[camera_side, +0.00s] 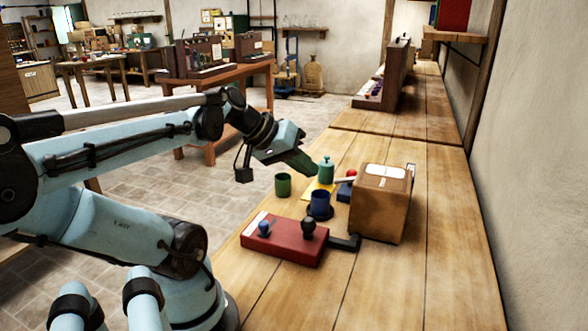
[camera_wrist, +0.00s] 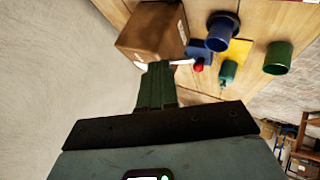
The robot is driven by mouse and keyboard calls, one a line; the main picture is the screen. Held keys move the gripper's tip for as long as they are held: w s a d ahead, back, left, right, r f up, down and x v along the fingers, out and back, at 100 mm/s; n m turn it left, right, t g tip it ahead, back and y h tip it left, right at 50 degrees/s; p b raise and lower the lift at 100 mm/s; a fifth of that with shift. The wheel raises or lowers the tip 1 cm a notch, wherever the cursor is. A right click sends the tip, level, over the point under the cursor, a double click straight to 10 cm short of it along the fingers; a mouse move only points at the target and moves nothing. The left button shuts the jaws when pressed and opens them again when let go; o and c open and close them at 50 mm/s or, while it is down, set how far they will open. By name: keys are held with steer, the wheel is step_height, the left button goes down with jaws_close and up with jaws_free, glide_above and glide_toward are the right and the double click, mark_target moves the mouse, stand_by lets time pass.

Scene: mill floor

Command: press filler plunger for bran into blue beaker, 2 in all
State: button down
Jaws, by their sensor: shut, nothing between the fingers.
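The blue beaker (camera_side: 320,203) stands upright on a dark round base beside the brown box (camera_side: 378,212); in the wrist view the beaker (camera_wrist: 220,35) is at the top. I cannot see what is inside it. The box has a pale label on top. A red knob (camera_side: 351,173) on a pale rod shows by the box's left side, and the knob (camera_wrist: 198,67) also shows in the wrist view. No part is clearly marked as the filler plunger. My gripper (camera_side: 311,168) is shut and empty, above the bench near the teal jar-like piece (camera_side: 326,169).
A green beaker (camera_side: 283,185) stands left of the blue one. A yellow mat (camera_wrist: 243,55) and a blue block (camera_side: 344,192) lie near the box. A red panel (camera_side: 283,240) with blue and black knobs lies in front, with a dark bar (camera_side: 345,242) at its right. The front-right bench is clear.

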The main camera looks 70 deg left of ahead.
mark_target(304, 220)
steer(key=shift+f, duration=4.35)
steer(key=shift+f, duration=0.1)
steer(key=shift+f, duration=0.35)
steer(key=shift+f, duration=0.9)
steer(key=shift+r, duration=1.35)
steer(key=shift+r, duration=2.5)
